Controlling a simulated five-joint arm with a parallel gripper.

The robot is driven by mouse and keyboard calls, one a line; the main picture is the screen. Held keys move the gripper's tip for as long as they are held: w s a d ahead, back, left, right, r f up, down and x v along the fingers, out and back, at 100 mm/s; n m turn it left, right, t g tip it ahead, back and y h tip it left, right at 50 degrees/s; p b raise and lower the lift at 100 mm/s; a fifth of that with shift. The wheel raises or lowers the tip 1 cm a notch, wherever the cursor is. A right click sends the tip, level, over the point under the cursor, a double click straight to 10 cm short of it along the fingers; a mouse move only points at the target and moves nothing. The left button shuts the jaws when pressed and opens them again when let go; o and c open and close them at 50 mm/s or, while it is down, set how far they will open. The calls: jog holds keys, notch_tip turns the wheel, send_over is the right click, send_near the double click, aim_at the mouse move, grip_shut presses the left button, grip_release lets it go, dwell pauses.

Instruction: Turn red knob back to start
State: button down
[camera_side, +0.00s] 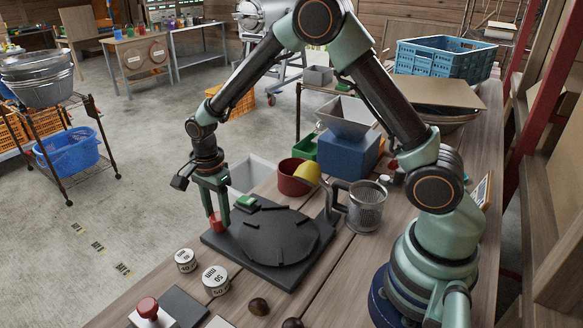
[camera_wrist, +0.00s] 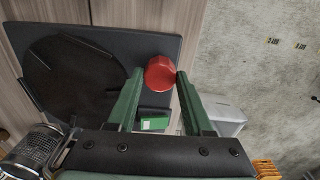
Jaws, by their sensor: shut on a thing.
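The red knob (camera_side: 216,222) stands at the far left corner of a dark square base (camera_side: 228,243). It also shows in the wrist view (camera_wrist: 160,73), near the corner of that base. A black round plate (camera_side: 278,237) with raised ribs covers most of the base. A small green block (camera_side: 247,202) sits on the base near the knob. My gripper (camera_side: 217,211) points down over the corner. Its two green fingers are shut on the knob, one on each side, as the wrist view shows (camera_wrist: 160,78). Any mark on the knob is not visible.
A red bowl (camera_side: 293,184) with a yellow thing (camera_side: 308,171) and a metal mesh cup (camera_side: 367,208) stand behind the plate. White round weights (camera_side: 215,279), chestnuts (camera_side: 258,306) and a red push button (camera_side: 148,307) lie in front. The table edge is close on the left.

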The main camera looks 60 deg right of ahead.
jog(key=n, duration=1.3)
jog(key=shift+n, duration=0.4)
jog(key=n, duration=1.2)
jog(key=shift+r+n, duration=0.1)
jog(key=shift+n, duration=0.3)
jog(key=shift+c, duration=1.5)
grip_release()
